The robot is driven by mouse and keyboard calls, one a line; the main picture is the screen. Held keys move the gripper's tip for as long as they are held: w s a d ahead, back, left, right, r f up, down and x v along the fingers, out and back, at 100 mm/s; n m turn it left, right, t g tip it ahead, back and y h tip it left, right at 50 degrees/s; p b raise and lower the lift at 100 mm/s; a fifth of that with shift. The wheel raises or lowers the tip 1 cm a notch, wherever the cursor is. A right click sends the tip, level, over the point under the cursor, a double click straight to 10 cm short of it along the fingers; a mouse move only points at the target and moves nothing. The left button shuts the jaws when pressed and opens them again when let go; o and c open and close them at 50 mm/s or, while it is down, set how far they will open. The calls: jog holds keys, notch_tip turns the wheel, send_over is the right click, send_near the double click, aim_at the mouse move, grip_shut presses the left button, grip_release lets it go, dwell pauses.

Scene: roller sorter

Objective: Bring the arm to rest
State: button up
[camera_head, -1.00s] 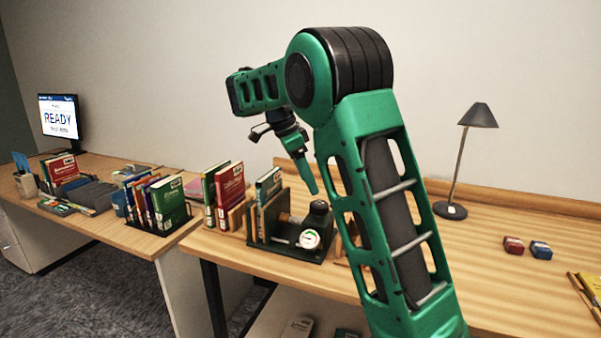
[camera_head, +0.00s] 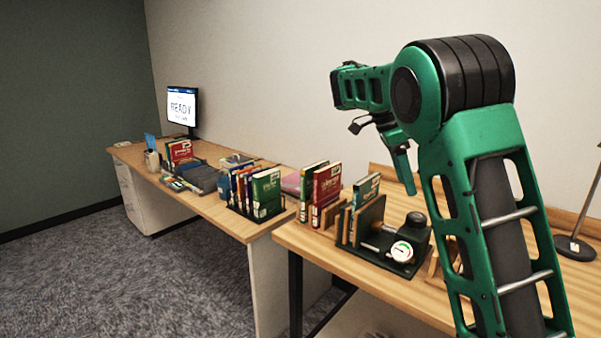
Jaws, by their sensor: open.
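My green arm rises on the right of the view and bends at a black-banded joint. My gripper (camera_head: 407,184) hangs from it, pointing down, above the near table (camera_head: 440,300). It is open, with nothing seen held in it. The fingers show nearly edge-on, so the gap between them is hard to see. A black device with a round white gauge (camera_head: 401,251) stands on the table below the gripper, apart from it.
Upright books (camera_head: 326,187) stand left of the gauge device. More books (camera_head: 265,192) stand in a holder on the far desk (camera_head: 215,207). A lamp (camera_head: 575,247) is partly cut off at right. Carpeted floor (camera_head: 130,270) is clear at left.

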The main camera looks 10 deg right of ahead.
jog(key=s+d+f+n, duration=0.2)
jog(key=s+d+n, duration=0.1)
jog(key=s+n, duration=0.2)
jog(key=s+a+f+n+t+y, duration=0.25)
jog(key=s+a+f+n, duration=0.25)
jog(key=s+a+n, duration=0.3)
jog(key=s+a+f+n+t+y, duration=0.25)
jog(key=s+a+f+n, duration=0.25)
jog(key=s+a+n, duration=0.25)
jog(key=s+d+f+m+g, duration=0.1)
jog(key=s+d+m+g, duration=0.1)
jog(key=s+d, duration=0.4)
jog(key=s+d+f+m+g, duration=0.1)
jog(key=s+d+m, duration=0.2)
jog(key=s, duration=0.8)
jog(key=d, duration=0.2)
jog(key=shift+s+d+m+g+h, duration=0.2)
jog(key=shift+d+m+g+h, duration=0.1)
jog(key=shift+d+m+g, duration=0.1)
